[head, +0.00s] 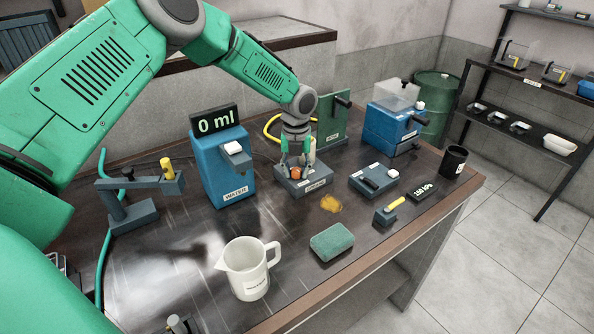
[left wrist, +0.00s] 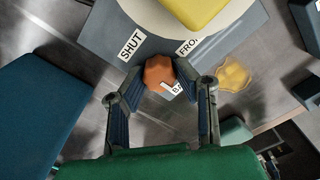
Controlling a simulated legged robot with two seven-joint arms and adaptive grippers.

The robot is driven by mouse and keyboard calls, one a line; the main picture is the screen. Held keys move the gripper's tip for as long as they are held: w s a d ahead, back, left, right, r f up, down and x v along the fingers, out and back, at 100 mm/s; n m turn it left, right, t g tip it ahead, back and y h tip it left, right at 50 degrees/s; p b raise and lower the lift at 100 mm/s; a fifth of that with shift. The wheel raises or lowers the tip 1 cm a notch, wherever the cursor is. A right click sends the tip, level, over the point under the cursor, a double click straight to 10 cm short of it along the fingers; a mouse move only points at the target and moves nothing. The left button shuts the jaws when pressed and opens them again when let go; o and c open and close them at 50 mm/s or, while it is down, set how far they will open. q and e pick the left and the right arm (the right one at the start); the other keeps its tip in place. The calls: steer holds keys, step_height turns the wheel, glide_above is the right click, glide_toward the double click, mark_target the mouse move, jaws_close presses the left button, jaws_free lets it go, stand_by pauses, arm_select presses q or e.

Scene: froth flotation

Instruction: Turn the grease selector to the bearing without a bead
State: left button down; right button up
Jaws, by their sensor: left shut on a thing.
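A grey selector box (head: 314,186) stands near the middle of the bench, with a small orange knob (head: 295,173) on it. My left gripper (head: 298,166) points down over the box and is shut on the orange knob, which also shows between the fingers in the left wrist view (left wrist: 158,73). Around the knob I read the labels "SHUT" (left wrist: 131,46) and "FRO" (left wrist: 188,47), the latter cut off, and one starting "BA" (left wrist: 174,88), partly covered. The knob's pointing direction cannot be told. My right gripper is not in view.
A blue water dispenser (head: 222,172) reading "0 ml" stands left of the box. A yellow-brown smear (head: 331,203), a green sponge (head: 332,242) and a white jug (head: 248,270) are in front. A grey block with a black handle (head: 374,180) sits to the right.

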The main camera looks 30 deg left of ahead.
mark_target(296, 169)
arm_select(q)
steer(key=shift+w+a+r, duration=0.1)
steer(key=shift+w+r, duration=0.15)
steer(key=shift+w, duration=0.05)
steer(key=c, duration=1.3)
jaws_free()
steer(key=shift+o, duration=0.2)
steer(key=shift+f, duration=0.2)
steer(key=shift+s, duration=0.1)
step_height(296, 169, up, 12)
steer(key=shift+a+f, duration=0.1)
